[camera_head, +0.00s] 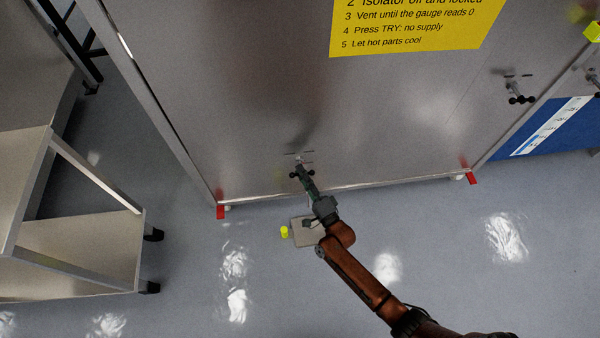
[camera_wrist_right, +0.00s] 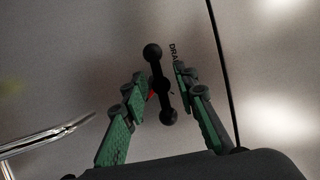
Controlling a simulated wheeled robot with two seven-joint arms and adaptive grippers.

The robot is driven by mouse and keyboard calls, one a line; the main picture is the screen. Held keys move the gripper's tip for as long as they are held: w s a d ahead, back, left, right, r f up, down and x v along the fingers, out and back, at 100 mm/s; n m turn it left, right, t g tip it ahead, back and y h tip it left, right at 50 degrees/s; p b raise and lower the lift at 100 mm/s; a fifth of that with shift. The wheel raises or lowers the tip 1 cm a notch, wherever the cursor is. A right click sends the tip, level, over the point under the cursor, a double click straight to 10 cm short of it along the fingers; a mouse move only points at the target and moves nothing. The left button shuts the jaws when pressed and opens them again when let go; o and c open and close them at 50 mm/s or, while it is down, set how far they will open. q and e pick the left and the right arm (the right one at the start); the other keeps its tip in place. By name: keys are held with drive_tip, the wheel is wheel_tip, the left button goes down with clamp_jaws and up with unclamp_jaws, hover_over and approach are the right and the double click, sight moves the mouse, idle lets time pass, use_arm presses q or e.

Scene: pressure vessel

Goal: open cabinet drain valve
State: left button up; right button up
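The drain valve's black handle (camera_wrist_right: 160,84) is a bar with ball ends, in front of the steel cabinet wall beside a partly hidden label reading "DRA". In the head view, the valve (camera_head: 299,159) is low on the cabinet front (camera_head: 240,100). My right gripper (camera_head: 302,174) reaches it from below. In the wrist view, the right gripper's green fingers (camera_wrist_right: 162,83) stand on either side of the handle's middle, apart from each other. The left finger is close to the handle; contact cannot be told. A small red part shows behind the handle. My left gripper is out of view.
Another black-handled valve (camera_head: 519,92) is higher at the right. A yellow sign (camera_head: 415,25) is above. A small grey tray (camera_head: 304,232) and a yellow cup-like item (camera_head: 284,232) lie on the floor. A steel cart (camera_head: 90,240) stands left. Floor (camera_head: 440,240) at right is clear.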

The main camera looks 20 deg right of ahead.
drive_tip(key=shift+w, duration=0.1)
drive_tip(key=shift+c, duration=0.4)
drive_tip(key=shift+r, duration=0.1)
clamp_jaws()
drive_tip(key=shift+r, duration=0.1)
